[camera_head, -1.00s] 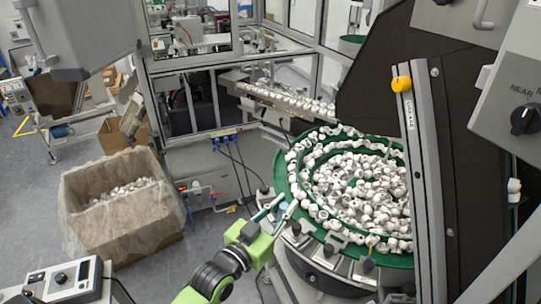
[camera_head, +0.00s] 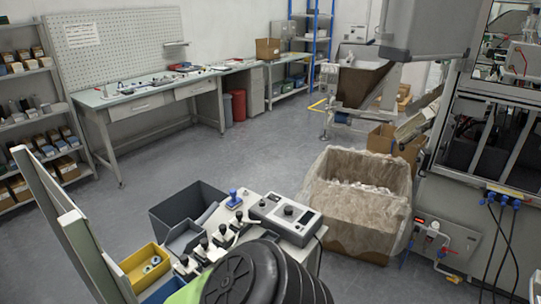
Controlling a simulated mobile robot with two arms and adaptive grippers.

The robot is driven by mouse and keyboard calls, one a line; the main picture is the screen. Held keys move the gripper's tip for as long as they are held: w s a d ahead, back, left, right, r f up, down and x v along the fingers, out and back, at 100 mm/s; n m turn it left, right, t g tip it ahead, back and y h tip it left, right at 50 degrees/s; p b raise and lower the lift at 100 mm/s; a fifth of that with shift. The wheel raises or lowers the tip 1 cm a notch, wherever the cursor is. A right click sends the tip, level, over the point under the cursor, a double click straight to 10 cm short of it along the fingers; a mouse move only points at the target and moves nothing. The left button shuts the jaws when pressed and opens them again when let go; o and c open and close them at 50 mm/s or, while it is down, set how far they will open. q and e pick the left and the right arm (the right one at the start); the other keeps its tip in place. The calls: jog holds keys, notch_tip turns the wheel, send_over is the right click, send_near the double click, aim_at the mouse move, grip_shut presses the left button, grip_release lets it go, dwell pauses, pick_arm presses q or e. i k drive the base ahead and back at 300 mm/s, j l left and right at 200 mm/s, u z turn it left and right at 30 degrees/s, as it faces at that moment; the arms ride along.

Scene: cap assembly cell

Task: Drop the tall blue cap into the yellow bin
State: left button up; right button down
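A yellow bin (camera_head: 134,262) stands at the lower left, with a few small pale and bluish pieces (camera_head: 152,264) inside. I cannot tell what these pieces are. A small upright blue piece (camera_head: 234,198) stands at the back of a grey bench unit right of the bin; I cannot tell whether it is the tall blue cap. A dark ribbed part of my arm and a green part fill the bottom middle. No fingertips of either gripper show, so what they hold is hidden.
A dark grey open box (camera_head: 188,212) stands behind the yellow bin, and a blue bin edge (camera_head: 160,292) shows in front. A control box (camera_head: 284,216) and several black-knobbed fittings sit to the right. A lined carton (camera_head: 357,240) stands beyond. The floor behind is clear.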

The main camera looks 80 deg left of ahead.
aim_at(141, 271)
jog(key=k+l+u, duration=0.1)
jog(key=u, duration=0.35)
jog(key=k+l+u, duration=0.1)
jog(key=l+u, duration=0.15)
jog(key=u, duration=0.2)
jog(key=k+l+u, duration=0.1)
jog(key=u, duration=0.4)
jog(key=l+u, duration=0.15)
jog(key=u, duration=1.25)
jog(key=i+l+u, duration=0.15)
jog(key=l+u, duration=0.15)
jog(key=u, duration=0.15)
jog(key=i+l+u, duration=0.1)
jog(key=l+u, duration=0.65)
jog(key=u, duration=0.15)
